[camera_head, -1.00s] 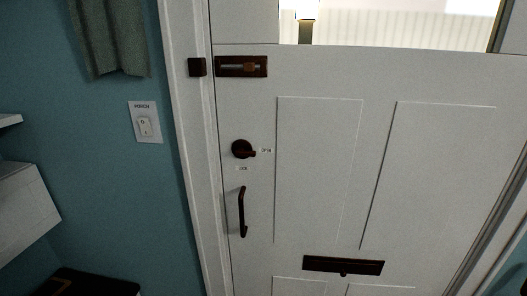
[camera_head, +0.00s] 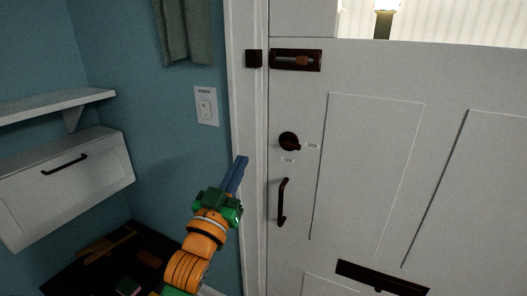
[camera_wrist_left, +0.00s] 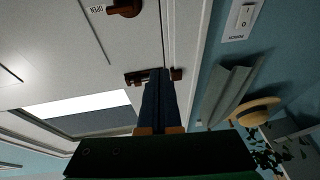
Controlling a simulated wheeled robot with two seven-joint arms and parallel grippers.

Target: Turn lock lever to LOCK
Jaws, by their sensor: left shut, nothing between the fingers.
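The dark lock lever (camera_head: 288,141) is on the white door near its left edge, with its handle pointing right toward the OPEN label (camera_head: 312,146). A second small label (camera_head: 289,160) sits just below it. The lever also shows at the top of the left wrist view (camera_wrist_left: 126,8), partly cut off, beside the OPEN label (camera_wrist_left: 98,9). My left gripper (camera_head: 242,162) is shut and empty, in front of the door frame, left of and slightly below the lever, apart from it. Its blue fingers fill the middle of the left wrist view (camera_wrist_left: 161,80). My right gripper is out of view.
A pull handle (camera_head: 282,202) is below the lever and a slide bolt (camera_head: 296,60) above it. A mail slot (camera_head: 382,277) is low on the door. A light switch (camera_head: 206,106), hanging cloth (camera_head: 184,28), shelf (camera_head: 50,105) and white cabinet (camera_head: 70,182) are on the left.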

